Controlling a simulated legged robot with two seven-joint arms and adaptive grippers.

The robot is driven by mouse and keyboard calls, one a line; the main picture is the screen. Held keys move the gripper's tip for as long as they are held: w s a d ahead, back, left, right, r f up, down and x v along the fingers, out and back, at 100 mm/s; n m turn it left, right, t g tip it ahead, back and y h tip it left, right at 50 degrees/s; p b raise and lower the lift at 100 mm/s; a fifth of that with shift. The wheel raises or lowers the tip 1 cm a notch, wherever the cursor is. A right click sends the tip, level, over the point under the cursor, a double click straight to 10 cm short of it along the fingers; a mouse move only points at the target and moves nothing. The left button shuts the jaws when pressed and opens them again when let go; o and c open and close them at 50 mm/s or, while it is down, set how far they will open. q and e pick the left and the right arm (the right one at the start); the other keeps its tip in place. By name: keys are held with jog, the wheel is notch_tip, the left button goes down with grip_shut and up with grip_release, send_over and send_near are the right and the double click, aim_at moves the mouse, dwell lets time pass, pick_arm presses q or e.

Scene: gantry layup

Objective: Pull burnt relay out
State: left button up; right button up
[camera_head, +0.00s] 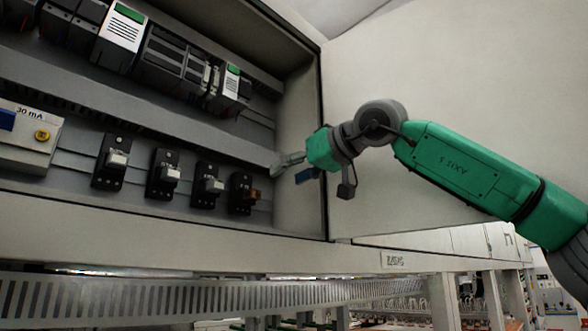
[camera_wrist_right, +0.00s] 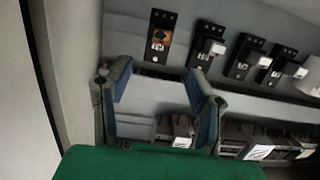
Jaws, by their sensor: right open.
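The burnt relay (camera_head: 254,194) is brown and scorched. It sits in the rightmost black socket (camera_head: 238,197) of the lower row in the cabinet. It also shows at the top of the right wrist view, where the burnt relay (camera_wrist_right: 159,38) lies beyond the fingers. My right gripper (camera_head: 281,166) is inside the cabinet's right edge, above and to the right of that relay, apart from it. In the wrist view the right gripper (camera_wrist_right: 160,85) has its two blue-padded fingers spread with nothing between them. My left gripper is not in view.
Several sockets with pale relays (camera_head: 170,174) stand in the row to the left. A 30 mA breaker (camera_head: 28,135) is at far left. Modules (camera_head: 178,62) fill the upper rail. The cabinet's right wall (camera_head: 298,190) is close to my gripper; its open door (camera_head: 430,80) is behind my arm.

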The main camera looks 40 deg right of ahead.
aim_at(258, 192)
jog(key=w, duration=0.3)
jog(key=w+f+p, duration=0.1)
jog(key=w, duration=0.2)
jog(key=w+a, duration=0.1)
jog(key=w, duration=0.3)
jog(key=shift+w+f+p, duration=0.1)
jog(key=shift+f+p, duration=0.2)
jog(key=shift+w+f, duration=0.1)
jog(key=shift+w, duration=0.45)
jog(key=shift+w+f, duration=0.1)
jog(key=shift+w, duration=0.2)
jog(key=shift+d, duration=0.1)
jog(key=c, duration=1)
jog(key=o, duration=1)
jog(key=shift+s, duration=0.1)
